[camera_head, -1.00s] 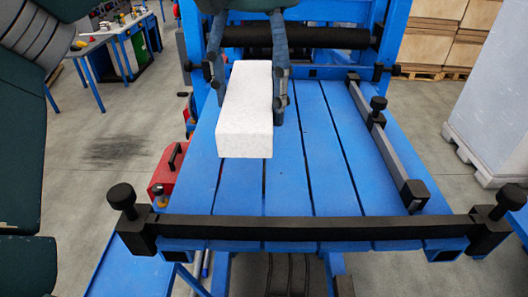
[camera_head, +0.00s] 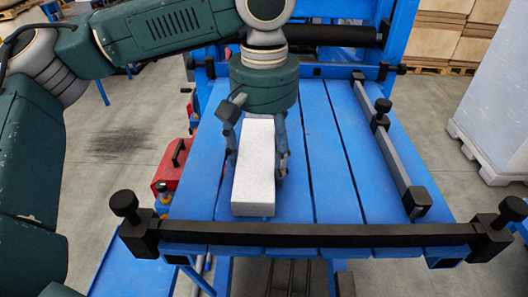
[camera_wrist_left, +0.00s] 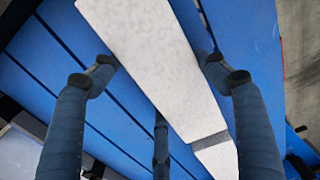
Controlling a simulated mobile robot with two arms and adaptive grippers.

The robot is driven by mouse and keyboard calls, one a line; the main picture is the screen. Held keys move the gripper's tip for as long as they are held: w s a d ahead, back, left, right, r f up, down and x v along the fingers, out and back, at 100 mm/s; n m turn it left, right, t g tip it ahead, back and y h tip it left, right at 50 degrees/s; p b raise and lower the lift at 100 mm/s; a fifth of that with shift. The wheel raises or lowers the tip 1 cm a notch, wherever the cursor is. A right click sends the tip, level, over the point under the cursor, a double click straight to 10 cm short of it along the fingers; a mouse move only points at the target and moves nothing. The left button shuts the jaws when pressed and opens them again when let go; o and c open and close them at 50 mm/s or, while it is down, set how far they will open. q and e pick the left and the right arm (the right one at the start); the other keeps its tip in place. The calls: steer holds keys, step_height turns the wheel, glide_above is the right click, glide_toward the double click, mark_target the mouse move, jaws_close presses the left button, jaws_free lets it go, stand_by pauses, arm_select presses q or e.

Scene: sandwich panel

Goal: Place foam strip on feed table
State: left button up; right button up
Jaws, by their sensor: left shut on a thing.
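The foam strip (camera_head: 254,185) is a long white block over the left-middle part of the blue slatted feed table (camera_head: 335,190), its length running front to back. Its near end is close behind the front black bar. I cannot tell whether its underside touches the slats. My left gripper (camera_head: 257,165) is shut on the foam strip from above, one finger on each long side. The left wrist view also shows the foam strip (camera_wrist_left: 150,45) running between the fingers, above the blue slats. My right gripper is not in view.
A black bar (camera_head: 320,234) with end knobs crosses the table's front edge. A grey side rail (camera_head: 385,150) with black clamps runs along the right. A black roller (camera_head: 335,35) is at the back. A red toolbox (camera_head: 172,160) stands at the left. Slats between strip and rail are clear.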

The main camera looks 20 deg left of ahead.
mark_target(265, 154)
arm_select(q)
steer(key=shift+s+f, duration=0.1)
steer(key=shift+s, duration=0.05)
steer(key=o, duration=1.1)
steer(key=shift+o, duration=0.3)
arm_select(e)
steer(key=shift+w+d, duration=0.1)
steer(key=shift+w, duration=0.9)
arm_select(q)
step_height(265, 154, up, 7)
steer(key=b, duration=0.2)
steer(key=shift+f+b, duration=0.15)
steer(key=shift+b, duration=0.15)
step_height(265, 154, up, 6)
steer(key=shift+f, duration=0.15)
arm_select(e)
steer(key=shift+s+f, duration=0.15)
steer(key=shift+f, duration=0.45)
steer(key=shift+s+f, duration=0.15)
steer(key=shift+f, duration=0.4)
